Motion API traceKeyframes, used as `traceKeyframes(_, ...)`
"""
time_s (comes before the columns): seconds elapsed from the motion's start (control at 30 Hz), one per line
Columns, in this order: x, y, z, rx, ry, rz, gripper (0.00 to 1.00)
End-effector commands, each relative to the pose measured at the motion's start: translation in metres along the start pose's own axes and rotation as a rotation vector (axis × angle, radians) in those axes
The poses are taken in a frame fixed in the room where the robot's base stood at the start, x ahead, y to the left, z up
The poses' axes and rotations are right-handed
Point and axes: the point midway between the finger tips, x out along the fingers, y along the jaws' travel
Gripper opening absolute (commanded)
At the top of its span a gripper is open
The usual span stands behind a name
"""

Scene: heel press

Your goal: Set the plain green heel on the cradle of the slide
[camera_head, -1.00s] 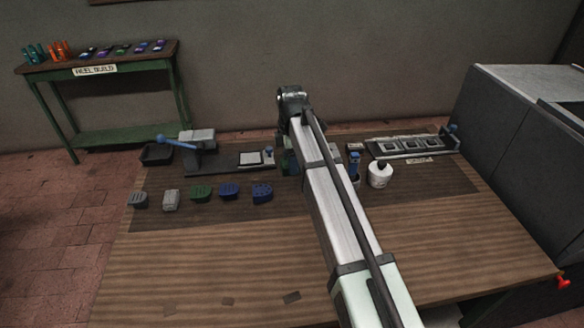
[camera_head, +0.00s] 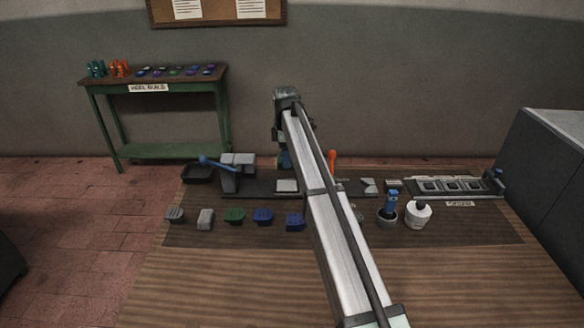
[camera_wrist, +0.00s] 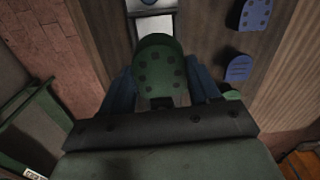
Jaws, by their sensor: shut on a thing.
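My gripper (camera_wrist: 161,88) has blue fingers and is shut on a green heel (camera_wrist: 158,62). The heel's face shows several dark round dots. In the wrist view, the heel's far end points toward a pale square pad (camera_wrist: 155,25), which looks like the cradle, on the dark slide (camera_wrist: 122,22). The heel overlaps the pad's near edge in this view; I cannot tell the height between them. In the head view, the pad (camera_head: 287,186) lies on the slide (camera_head: 250,189), just below my gripper's dark green body (camera_head: 285,159). Fingers and heel are hidden there.
A press with a blue lever (camera_head: 222,167) stands left of the pad. In front lie a row of heels, including another green one (camera_head: 235,215) and a blue one (camera_head: 294,221). An orange handle (camera_head: 332,158), a white pot (camera_head: 418,215) and a slotted rack (camera_head: 452,186) are to the right.

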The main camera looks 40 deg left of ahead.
Motion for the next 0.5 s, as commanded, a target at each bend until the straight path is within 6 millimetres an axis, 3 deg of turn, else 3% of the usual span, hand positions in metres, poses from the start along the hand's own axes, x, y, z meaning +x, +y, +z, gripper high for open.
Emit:
traceKeyframes(0.07,-0.0019,0.0102,-0.0011,0.027,0.0,0.002,0.19)
traceKeyframes(0.5,0.0056,0.0076,-0.0007,0.092,0.0,0.004,0.19)
